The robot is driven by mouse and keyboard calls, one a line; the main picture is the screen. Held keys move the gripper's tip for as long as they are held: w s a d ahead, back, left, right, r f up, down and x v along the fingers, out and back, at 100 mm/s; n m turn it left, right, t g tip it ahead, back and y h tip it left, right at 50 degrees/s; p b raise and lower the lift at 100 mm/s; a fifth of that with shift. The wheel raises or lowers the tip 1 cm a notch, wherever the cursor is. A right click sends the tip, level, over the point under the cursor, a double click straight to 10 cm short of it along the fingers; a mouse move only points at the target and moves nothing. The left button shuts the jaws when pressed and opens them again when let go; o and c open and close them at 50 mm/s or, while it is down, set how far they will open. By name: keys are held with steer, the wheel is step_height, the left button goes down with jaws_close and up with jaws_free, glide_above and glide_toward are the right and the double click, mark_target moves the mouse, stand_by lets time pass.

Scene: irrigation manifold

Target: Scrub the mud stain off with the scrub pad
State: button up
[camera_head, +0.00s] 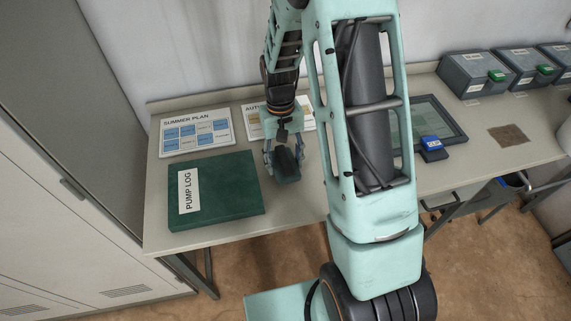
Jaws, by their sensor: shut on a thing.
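My gripper (284,157) is at the left half of the bench, just right of the green pump log binder. It is shut on a small dark green block, which I take to be the scrub pad (288,177). The pad is low over the bench top; I cannot tell whether it touches the surface. A brown, roughly square patch, which looks like the mud stain (509,135), lies on the bench top at the right, well apart from my gripper.
The bench (465,176) holds the pump log binder (228,187), a summer plan sheet (196,133), a partly hidden second sheet and a dark-framed tray (447,112). A blue-topped block (432,146) sits at the tray's front edge. Several grey boxes (478,73) line the back right.

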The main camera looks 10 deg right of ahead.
steer(key=shift+s+d+r, duration=0.1)
steer(key=shift+d+r, duration=0.05)
steer(key=shift+r, duration=0.55)
steer(key=shift+r+p, duration=1.85)
steer(key=shift+r, duration=0.5)
